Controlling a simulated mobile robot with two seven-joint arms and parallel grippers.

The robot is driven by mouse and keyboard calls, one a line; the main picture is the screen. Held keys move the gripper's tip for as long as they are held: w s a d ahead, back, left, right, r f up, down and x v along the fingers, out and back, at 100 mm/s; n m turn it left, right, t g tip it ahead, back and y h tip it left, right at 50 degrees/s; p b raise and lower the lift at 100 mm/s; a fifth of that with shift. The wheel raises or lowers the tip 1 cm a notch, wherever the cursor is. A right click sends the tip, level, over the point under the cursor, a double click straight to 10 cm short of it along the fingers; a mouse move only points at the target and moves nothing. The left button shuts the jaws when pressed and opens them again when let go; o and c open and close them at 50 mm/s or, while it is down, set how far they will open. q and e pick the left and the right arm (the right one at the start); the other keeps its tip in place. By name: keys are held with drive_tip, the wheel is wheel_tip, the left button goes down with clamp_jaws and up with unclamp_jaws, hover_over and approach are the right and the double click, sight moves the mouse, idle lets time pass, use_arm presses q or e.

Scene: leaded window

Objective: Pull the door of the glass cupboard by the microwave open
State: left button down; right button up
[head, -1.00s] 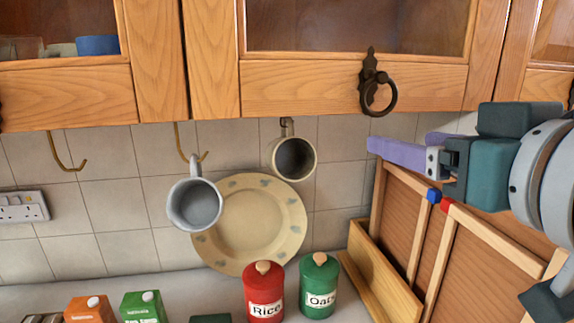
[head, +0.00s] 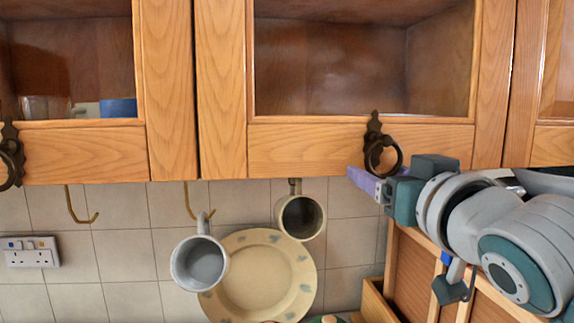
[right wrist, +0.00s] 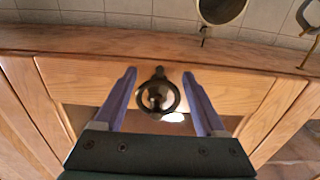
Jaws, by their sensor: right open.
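The glass cupboard door (head: 300,142) is wooden with a glass pane and hangs shut above the tiled wall. A dark metal ring handle (head: 383,155) is on its lower right rail. My right gripper (head: 352,176) comes in from the right, just below and beside the ring in the head view. In the right wrist view the ring handle (right wrist: 157,98) lies between the two open purple fingers (right wrist: 158,80), with a gap on each side. No contact shows. My left gripper is not in view. The microwave is not in view.
A neighbouring glass cupboard (head: 75,150) with its own ring handle is at left. A grey mug (head: 199,264) and another mug (head: 300,216) hang from hooks below, before a cream plate (head: 255,285). Wooden boards (head: 412,275) stand under my right arm.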

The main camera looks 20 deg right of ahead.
drive_tip(key=shift+w, duration=0.1)
clamp_jaws()
idle(0.6)
idle(0.8)
